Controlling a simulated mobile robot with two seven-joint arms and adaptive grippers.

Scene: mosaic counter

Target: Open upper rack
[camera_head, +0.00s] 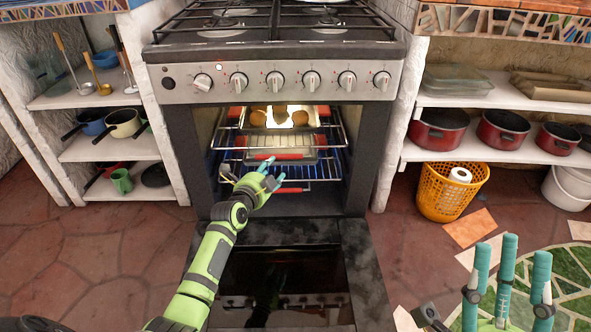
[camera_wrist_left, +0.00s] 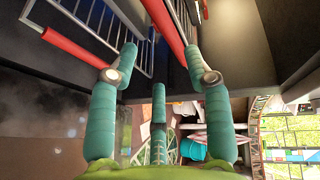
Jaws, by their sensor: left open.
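The oven (camera_head: 182,150) stands open, its door (camera_head: 365,265) lowered toward the floor. Inside, the upper wire rack (camera_head: 335,143) sits above the lower wire rack (camera_head: 325,178). Red bars show at the racks' fronts. A tray (camera_head: 318,121) with several brown round items sits in the upper part of the oven. My left gripper (camera_head: 267,172) is open, in front of the racks, partly covering the lower one. In the left wrist view, its spread fingers (camera_wrist_left: 158,62) are empty, with red bars (camera_wrist_left: 72,47) close beyond them; contact cannot be told. My right gripper (camera_head: 508,265) is open and empty at lower right.
A stove top with knobs (camera_head: 274,80) is above the oven. Shelves with ladles and pots (camera_head: 124,123) stand left. Red pots (camera_head: 502,130) sit on the right shelves, with a yellow basket (camera_head: 445,195) below. The tiled floor (camera_head: 75,250) at left is clear.

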